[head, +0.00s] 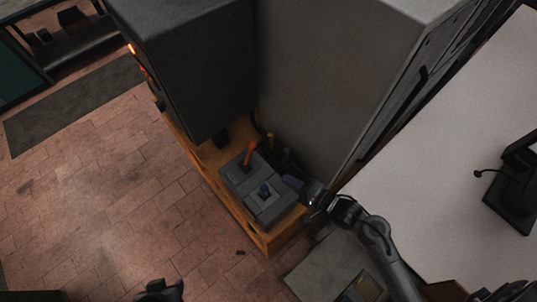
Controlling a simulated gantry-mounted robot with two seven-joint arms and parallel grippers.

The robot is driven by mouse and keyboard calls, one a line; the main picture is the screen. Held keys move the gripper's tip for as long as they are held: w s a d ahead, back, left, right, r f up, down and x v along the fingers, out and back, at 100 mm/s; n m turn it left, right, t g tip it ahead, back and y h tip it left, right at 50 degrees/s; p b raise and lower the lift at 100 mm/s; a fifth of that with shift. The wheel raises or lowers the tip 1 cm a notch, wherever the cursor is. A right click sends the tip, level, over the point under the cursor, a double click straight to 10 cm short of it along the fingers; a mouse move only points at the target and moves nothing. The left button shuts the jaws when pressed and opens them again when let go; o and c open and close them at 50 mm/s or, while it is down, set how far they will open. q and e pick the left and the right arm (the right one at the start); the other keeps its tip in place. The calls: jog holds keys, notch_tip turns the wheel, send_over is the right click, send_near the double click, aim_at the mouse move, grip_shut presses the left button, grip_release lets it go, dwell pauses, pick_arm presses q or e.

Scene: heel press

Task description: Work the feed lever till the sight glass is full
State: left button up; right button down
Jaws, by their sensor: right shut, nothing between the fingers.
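A grey control box (243,180) sits on an orange-brown bench at the foot of the grey machine. An orange lever (249,153) stands up from its back part, and a small blue-topped lever or knob (265,189) from its front part. I cannot tell which is the feed lever. No sight glass can be made out. My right gripper (289,182) is shut and empty, just right of the control box near the blue knob; contact cannot be told. A dark part of my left gripper (162,290) shows at the bottom edge, and its fingers are unclear.
A dark grey cabinet (198,75) overhangs the bench (268,240) behind the control box. A tall grey housing (340,70) rises behind my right gripper. A white table (440,210) with a black device (515,195) is at right. The tiled floor at left is clear.

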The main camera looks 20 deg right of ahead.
aim_at(249, 154)
jog(key=w+d+f+m+t+y+b, duration=0.1)
jog(key=m+b, duration=0.1)
jog(key=w+d+f+m+t+y+b, duration=0.1)
jog(key=d+f+m+b, duration=0.1)
jog(key=w+d+f+m+t+y+b, duration=0.1)
jog(key=w+d+m+t+b, duration=0.1)
jog(key=b, duration=0.1)
jog(key=shift+w+d+f+y, duration=0.1)
jog(key=shift+d+f+y, duration=0.1)
jog(key=shift+f+y, duration=0.15)
pick_arm(q)
notch_tip(249, 154, down, 6)
jog(key=p, duration=0.2)
jog(key=shift+d+f, duration=0.15)
jog(key=shift+f, duration=0.05)
pick_arm(e)
jog(key=s+a+r+x, duration=0.1)
jog(key=x, duration=1.1)
jog(key=shift+a+r, duration=0.25)
jog(key=shift+a, duration=0.2)
jog(key=shift+w, duration=0.1)
pick_arm(q)
jog(key=shift+r, duration=0.1)
pick_arm(e)
jog(key=shift+r, duration=0.1)
